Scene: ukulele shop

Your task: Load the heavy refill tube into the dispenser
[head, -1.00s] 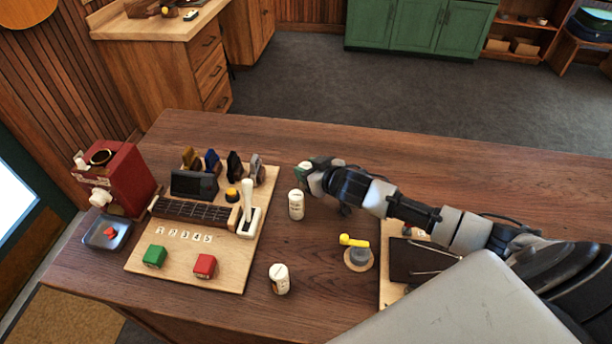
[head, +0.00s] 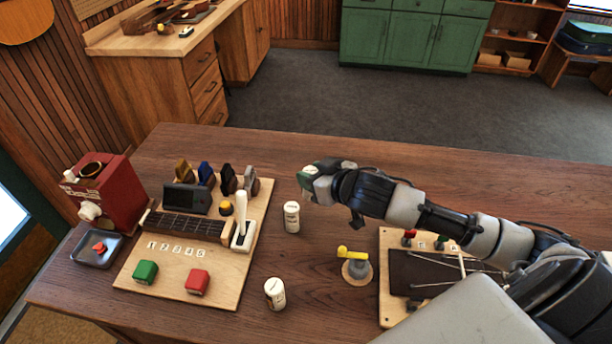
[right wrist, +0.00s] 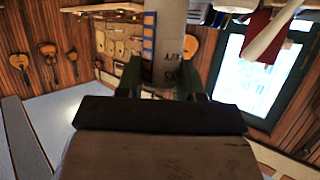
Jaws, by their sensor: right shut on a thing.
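The dispenser appears to be the red box (head: 108,205) at the table's left end, with a dark round opening on top and a white knob in front. My right gripper (head: 313,178) is shut on a white tube (right wrist: 172,45) with dark lettering that I cannot read surely. In the right wrist view the tube stands between the green fingers; in the head view the gripper hides most of it. Two other white tubes stand upright on the table, one (head: 291,217) just below the gripper in the picture, one (head: 275,293) nearer the front. My left gripper is not in view.
A wooden board (head: 222,275) with a fretboard, white lever, green and red blocks and several coloured picks lies between the dispenser and the tubes. A small tray (head: 80,256) sits before the dispenser. A yellow-handled grey piece (head: 357,267) stands right of the tubes. The table's back is clear.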

